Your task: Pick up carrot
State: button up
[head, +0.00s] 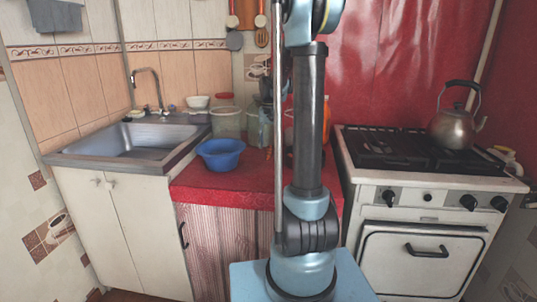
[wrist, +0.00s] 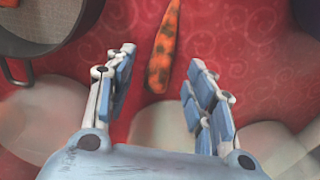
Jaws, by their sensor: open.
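The carrot (wrist: 163,52), orange with dark blotches, lies on the red patterned oilcloth (wrist: 240,60) in the wrist view. My gripper (wrist: 161,66) is open and empty, with one finger on each side of the carrot's lower part. A gap shows between the carrot and each finger. I cannot tell how far above the cloth the fingers are.
A dark-rimmed pot (wrist: 62,50) stands left of my fingers. The sink (head: 140,143) is left; the stove (head: 425,190) with a kettle (head: 456,125) is right.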

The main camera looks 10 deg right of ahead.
jog(key=shift+f, duration=1.4)
jog(key=c, duration=1.1)
jog(key=shift+r, duration=0.1)
